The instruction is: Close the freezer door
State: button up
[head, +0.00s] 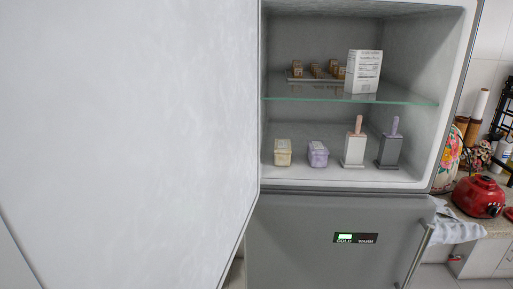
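The freezer door (130,130) stands wide open. Its pale inner face fills the left half of the head view. The open freezer compartment (420,176) is to the right of it, with grey walls and a glass shelf (415,98). On the shelf are a white box (364,72) and a tray of small brown items (317,71). Below stand a yellow tub (283,153), a purple tub (318,154), a white block with a pink stick (354,150) and a dark grey block with a purple stick (390,151). My gripper is not in view.
Below the compartment is a shut grey lower door (300,235) with a green-lit display (354,238) and a vertical handle (418,255). At the right, a counter holds a red appliance (480,196) and a cloth (457,230).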

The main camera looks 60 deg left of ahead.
aim_at(130, 130)
jog(key=z, duration=0.4)
jog(key=k, duration=1.1)
jog(key=u, duration=1.55)
jog(key=i, duration=0.5)
jog(key=u, duration=0.05)
